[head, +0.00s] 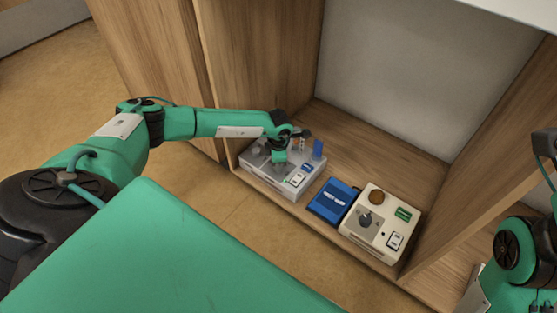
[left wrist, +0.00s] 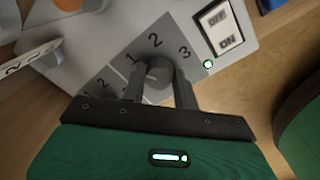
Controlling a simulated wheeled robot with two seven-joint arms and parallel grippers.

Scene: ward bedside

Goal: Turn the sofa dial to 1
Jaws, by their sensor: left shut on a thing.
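A grey control box (head: 265,178) sits at the left of the open wooden shelf. My left gripper (head: 279,158) reaches down onto its top from the left. In the left wrist view, my left gripper (left wrist: 159,88) is shut on a round grey dial knob (left wrist: 158,72), one finger on each side. The printed numbers 1, 2 and 3 arc around the knob's far side. I cannot tell which number the knob points to, and no sofa label is legible. Part of a second scale with 1 and 2 shows to its left. My right gripper is out of view.
An OFF/ON switch (left wrist: 220,27) and a lit green lamp (left wrist: 208,64) are beside the held knob. A blue box (head: 333,201) and a cream box (head: 375,228) with its own dial (head: 366,219) stand right of the grey box. Wooden walls enclose the shelf's sides.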

